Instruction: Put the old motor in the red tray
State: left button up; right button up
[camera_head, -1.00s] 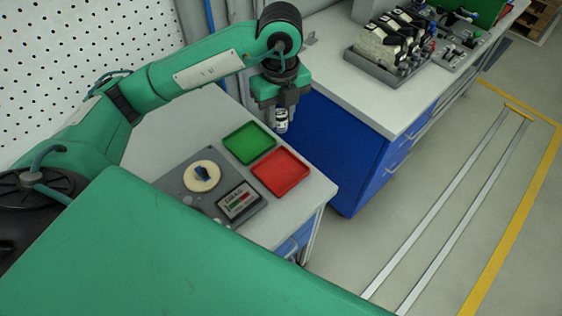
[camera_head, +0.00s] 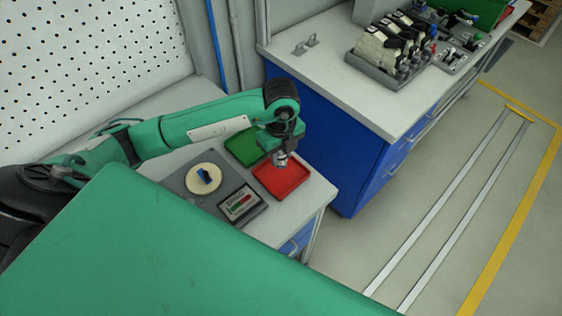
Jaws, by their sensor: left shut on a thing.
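The red tray (camera_head: 284,186) lies on the light bench top near its right edge. My left gripper (camera_head: 281,160) points down over the back part of the red tray. It is shut on the old motor (camera_head: 281,161), a small grey piece of which only the lower part shows below the fingers. I cannot tell whether the motor touches the tray floor. My right gripper is not in view.
A green tray (camera_head: 239,144) sits directly behind and left of the red tray, partly hidden by my arm. A grey station with a round cream disc (camera_head: 203,179) and a small display (camera_head: 240,203) stands to the left. A blue cabinet (camera_head: 335,150) stands behind the bench.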

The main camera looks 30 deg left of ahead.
aim_at(281, 166)
pick_arm(q)
notch_tip(281, 166, down, 5)
jog(key=shift+r+p, duration=0.1)
jog(key=shift+p, duration=0.4)
jog(key=shift+f, duration=0.2)
jog(key=shift+f, duration=0.2)
jog(key=o, duration=1)
jog(key=shift+r, duration=0.1)
